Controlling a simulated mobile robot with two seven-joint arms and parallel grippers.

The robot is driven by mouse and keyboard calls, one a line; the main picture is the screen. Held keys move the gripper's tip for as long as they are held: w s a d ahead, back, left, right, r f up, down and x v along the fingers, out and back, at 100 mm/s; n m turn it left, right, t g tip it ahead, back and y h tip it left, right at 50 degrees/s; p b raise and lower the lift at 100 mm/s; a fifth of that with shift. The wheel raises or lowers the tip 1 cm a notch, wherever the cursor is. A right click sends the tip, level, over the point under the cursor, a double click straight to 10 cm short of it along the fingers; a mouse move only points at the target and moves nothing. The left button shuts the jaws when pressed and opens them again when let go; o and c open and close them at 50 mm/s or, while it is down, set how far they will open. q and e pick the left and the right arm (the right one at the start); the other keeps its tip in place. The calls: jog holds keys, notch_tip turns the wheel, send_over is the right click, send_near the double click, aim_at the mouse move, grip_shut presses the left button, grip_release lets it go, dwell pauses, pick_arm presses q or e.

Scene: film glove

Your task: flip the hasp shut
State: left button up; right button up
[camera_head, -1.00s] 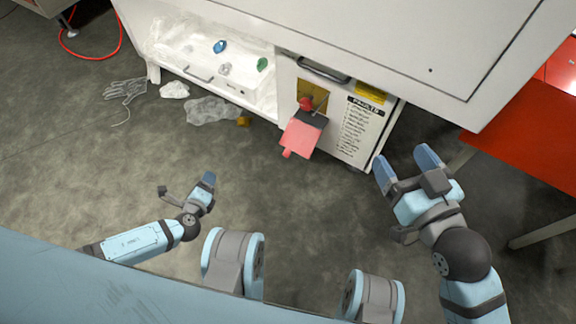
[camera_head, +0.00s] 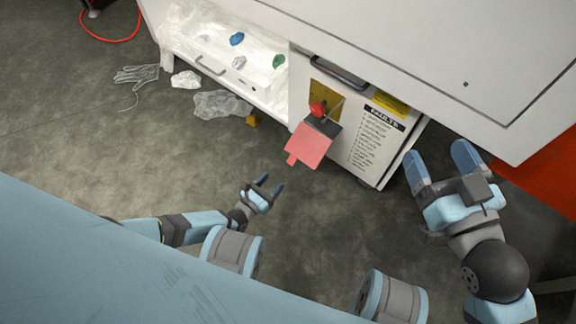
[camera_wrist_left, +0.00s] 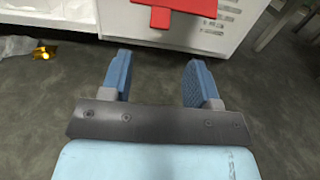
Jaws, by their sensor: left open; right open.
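The hasp (camera_head: 308,146) is a pinkish-red flap with a small tab at its lower end, on a dark hinge. It sticks out from the front of the white cabinet, below a red knob (camera_head: 318,108) on a yellow plate (camera_head: 326,93). In the left wrist view the red flap (camera_wrist_left: 190,6) and its tab cross the top edge, beyond the fingers. My left gripper (camera_head: 270,185) is open and empty, below and left of the flap and apart from it; its open fingers also show in the left wrist view (camera_wrist_left: 160,65). My right gripper (camera_head: 440,162) is open and empty, right of the cabinet's label.
The white cabinet (camera_head: 400,105) has a dark handle (camera_head: 338,73) above the hasp. An open tray (camera_head: 215,65) with small coloured items is at its left. A clear bag (camera_head: 222,104) and glove (camera_head: 138,75) lie on the floor. A red surface (camera_head: 545,175) stands right.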

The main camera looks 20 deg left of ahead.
aim_at(290, 163)
pick_arm(q)
jog(key=b+x, duration=0.2)
jog(key=x, duration=0.6)
jog(key=shift+w, duration=0.3)
pick_arm(e)
jog(key=shift+w+d+r+n+t, duration=0.1)
jog(key=shift+w+d+n+t, duration=0.3)
jog(key=shift+n, duration=0.5)
pick_arm(q)
jog(key=shift+d, duration=0.1)
grip_shut()
pick_arm(e)
jog(key=shift+r+y, duration=0.15)
jog(key=shift+y, duration=0.15)
